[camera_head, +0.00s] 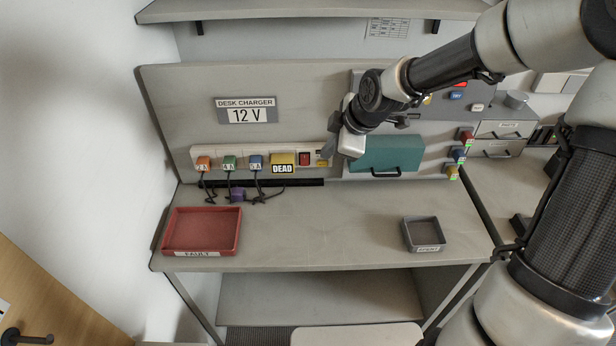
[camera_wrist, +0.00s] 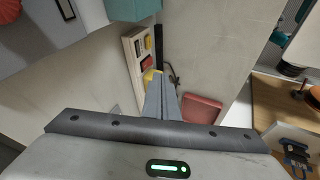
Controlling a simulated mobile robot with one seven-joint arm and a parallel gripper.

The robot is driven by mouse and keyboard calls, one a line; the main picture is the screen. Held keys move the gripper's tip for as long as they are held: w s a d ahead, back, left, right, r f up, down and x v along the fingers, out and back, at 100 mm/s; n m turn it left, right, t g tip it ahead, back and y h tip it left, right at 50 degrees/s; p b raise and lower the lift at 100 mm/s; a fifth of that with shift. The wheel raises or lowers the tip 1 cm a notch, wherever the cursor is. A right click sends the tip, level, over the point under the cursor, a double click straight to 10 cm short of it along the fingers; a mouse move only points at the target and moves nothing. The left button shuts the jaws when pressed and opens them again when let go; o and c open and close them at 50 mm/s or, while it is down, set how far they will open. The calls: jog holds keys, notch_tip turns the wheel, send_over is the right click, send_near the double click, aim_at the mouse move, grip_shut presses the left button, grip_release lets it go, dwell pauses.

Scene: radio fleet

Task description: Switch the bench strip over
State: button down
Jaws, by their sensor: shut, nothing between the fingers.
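The white bench strip (camera_head: 230,150) runs along the back panel under a DESK CHARGER 12 V sign (camera_head: 246,110). It carries an orange 2A plug (camera_head: 203,164), a green 4A plug (camera_head: 229,163), a blue 5A plug (camera_head: 256,162), a yellow DEAD block (camera_head: 283,163) and a red rocker switch (camera_head: 304,159). A small yellow piece (camera_head: 322,161) sits at its right end. My gripper (camera_head: 327,150) is shut and empty by that end; I cannot tell whether it touches. The wrist view shows the strip (camera_wrist: 130,42), red switch (camera_wrist: 146,62) and shut fingers (camera_wrist: 158,76).
A purple plug (camera_head: 237,195) lies among black cables below the strip. A teal cover (camera_head: 392,153) is right of my gripper. The middle bench is clear.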

jog(key=shift+s+a+f+y+b, duration=0.1)
jog(key=shift+s+a+y+b, duration=0.25)
jog(key=shift+a+b, duration=0.7)
jog(key=shift+d+f, duration=0.1)
jog(key=shift+d, duration=0.05)
jog(key=b, duration=0.4)
send_near(301, 166)
notch_tip(301, 166, down, 4)
jog(key=s+a, duration=0.2)
jog(key=w, duration=0.4)
jog(key=shift+w+f, duration=0.1)
jog(key=shift+w+f, duration=0.1)
jog(key=shift+w, duration=0.05)
